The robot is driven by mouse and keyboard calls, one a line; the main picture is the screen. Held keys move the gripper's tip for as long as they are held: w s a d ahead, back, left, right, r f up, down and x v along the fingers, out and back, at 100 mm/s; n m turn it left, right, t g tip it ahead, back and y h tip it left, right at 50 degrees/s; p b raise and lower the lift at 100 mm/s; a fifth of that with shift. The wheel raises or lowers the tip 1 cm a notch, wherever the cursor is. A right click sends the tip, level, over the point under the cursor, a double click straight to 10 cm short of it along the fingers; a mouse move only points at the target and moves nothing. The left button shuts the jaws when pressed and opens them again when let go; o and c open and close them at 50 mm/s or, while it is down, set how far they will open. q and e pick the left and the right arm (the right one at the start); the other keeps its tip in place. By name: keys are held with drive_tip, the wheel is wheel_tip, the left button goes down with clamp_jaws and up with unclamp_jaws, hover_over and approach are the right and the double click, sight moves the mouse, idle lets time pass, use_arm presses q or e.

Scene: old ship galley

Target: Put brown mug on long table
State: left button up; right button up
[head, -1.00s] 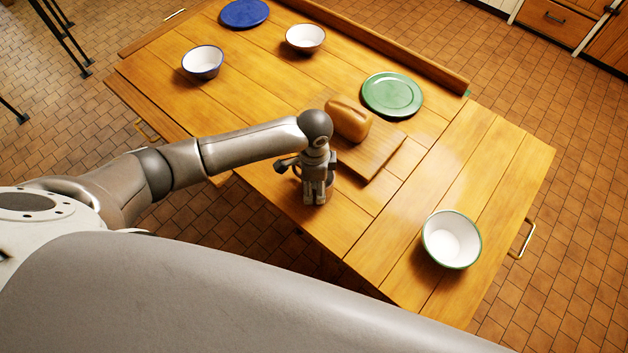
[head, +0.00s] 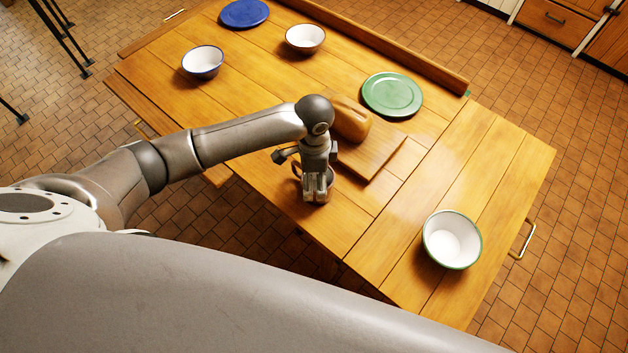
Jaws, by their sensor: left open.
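The brown mug (head: 329,181) stands on the long wooden table (head: 255,115), near its front edge. It is mostly hidden behind my left gripper; only part of its side and what looks like its handle show. My left gripper (head: 316,197) points down at the mug, with its fingers open in front of or around it. I cannot tell whether the fingers touch the mug. My right gripper is not in view.
A bread loaf (head: 351,119) lies on a cutting board (head: 378,155) just beyond the gripper. A green plate (head: 392,95), green-rimmed bowl (head: 452,240), two white bowls (head: 203,62) (head: 305,39) and blue plate (head: 245,13) are spread out.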

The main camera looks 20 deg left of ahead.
use_arm(q)
wheel_tip(320, 180, up, 8)
idle(0.7)
